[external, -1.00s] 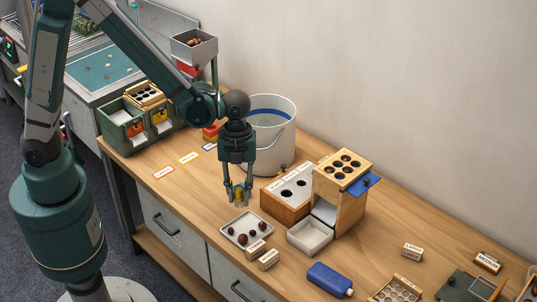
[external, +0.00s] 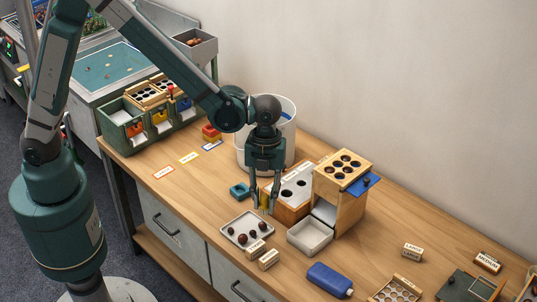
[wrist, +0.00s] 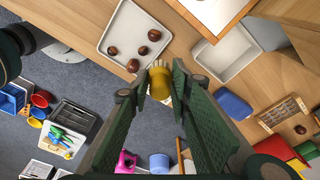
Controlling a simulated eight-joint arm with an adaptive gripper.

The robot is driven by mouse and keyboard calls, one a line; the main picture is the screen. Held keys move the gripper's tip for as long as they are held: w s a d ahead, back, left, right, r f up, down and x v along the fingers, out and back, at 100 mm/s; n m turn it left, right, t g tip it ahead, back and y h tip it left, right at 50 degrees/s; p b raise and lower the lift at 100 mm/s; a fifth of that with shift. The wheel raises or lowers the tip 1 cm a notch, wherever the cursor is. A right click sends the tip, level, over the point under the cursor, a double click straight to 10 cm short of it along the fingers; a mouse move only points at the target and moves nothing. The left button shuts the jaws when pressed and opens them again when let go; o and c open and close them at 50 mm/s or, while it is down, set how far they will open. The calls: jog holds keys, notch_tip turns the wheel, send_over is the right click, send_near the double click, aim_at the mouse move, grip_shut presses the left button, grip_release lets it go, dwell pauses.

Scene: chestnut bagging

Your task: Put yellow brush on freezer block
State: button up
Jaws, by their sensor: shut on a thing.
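The yellow brush (wrist: 160,85) is held between the fingertips of my gripper (wrist: 159,75), with its pale bristles pointing away from the wrist camera. The brush (external: 264,200) shows as a small yellow patch between the fingers. The blue freezer block (external: 330,280) lies flat on the table, apart from the gripper, to the lower right. It also shows in the wrist view (wrist: 233,104), right of the fingers.
The white tray (external: 232,242) holds several chestnuts. Two small labelled blocks (external: 268,259) lie between it and the freezer block. A white bin (external: 310,245) and wooden sorting boxes (external: 340,205) stand right of the gripper. A teal piece (external: 239,190) lies behind-left. Table right of the freezer block is partly clear.

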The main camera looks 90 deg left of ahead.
jog(key=w+d+r+m, duration=0.1)
jog(key=w+d+m, duration=0.2)
jog(key=w+d, duration=0.6)
jog(key=r+m, duration=0.1)
jog(key=m, duration=0.2)
send_over(330, 279)
jog(key=shift+w+a+r+g+p, duration=0.15)
jog(key=shift+w+a+g+p, duration=0.15)
jog(key=shift+p, duration=0.15)
jog(key=shift+f+b, duration=0.5)
jog(key=shift+f, duration=2.65)
jog(key=shift+f+b, duration=0.35)
jog(key=shift+f, duration=1.55)
jog(key=shift+f, duration=0.15)
jog(key=o, duration=0.9)
